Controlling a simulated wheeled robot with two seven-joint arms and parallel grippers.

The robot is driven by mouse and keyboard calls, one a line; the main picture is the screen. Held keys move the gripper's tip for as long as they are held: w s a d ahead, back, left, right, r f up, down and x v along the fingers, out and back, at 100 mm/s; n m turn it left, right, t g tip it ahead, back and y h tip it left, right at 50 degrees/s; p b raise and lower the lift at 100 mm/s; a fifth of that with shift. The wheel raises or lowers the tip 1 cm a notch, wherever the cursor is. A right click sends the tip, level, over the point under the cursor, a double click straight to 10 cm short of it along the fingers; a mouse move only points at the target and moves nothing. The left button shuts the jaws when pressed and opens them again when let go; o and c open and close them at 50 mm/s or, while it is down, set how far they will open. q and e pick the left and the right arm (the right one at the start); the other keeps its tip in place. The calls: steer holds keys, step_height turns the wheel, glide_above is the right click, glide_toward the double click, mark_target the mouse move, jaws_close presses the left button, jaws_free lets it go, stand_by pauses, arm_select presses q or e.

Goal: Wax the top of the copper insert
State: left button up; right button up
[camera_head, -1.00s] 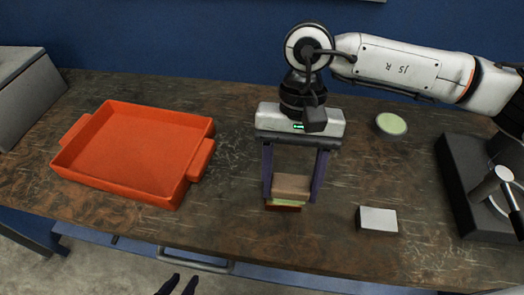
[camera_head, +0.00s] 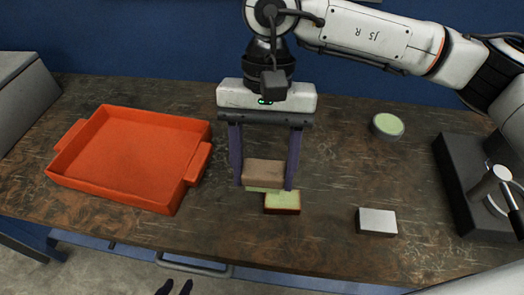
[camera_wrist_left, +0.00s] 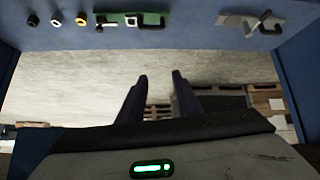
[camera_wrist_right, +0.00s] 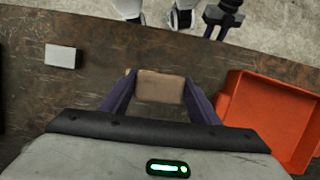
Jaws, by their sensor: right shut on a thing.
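The copper insert appears to be the small reddish block (camera_head: 282,207) on the table, its top coated pale green. My right gripper (camera_head: 264,180) is shut on a tan block (camera_head: 263,172) with a pale green underside. It holds this block just left of and behind the insert; whether they touch is unclear. The tan block also shows between the fingers in the right wrist view (camera_wrist_right: 160,87), where the insert is hidden. A round tin (camera_head: 388,126) with pale green wax stands at the back right. My left gripper (camera_head: 174,288) is open and empty, below the table's front edge.
An orange tray (camera_head: 193,178) lies on the left of the table (camera_head: 330,160). A small silver-topped block (camera_head: 377,221) sits right of the insert. A dark stand with a metal part (camera_head: 455,190) is at the far right.

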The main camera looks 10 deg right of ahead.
steer(key=shift+r+p, duration=0.45)
steer(key=shift+r, duration=1.15)
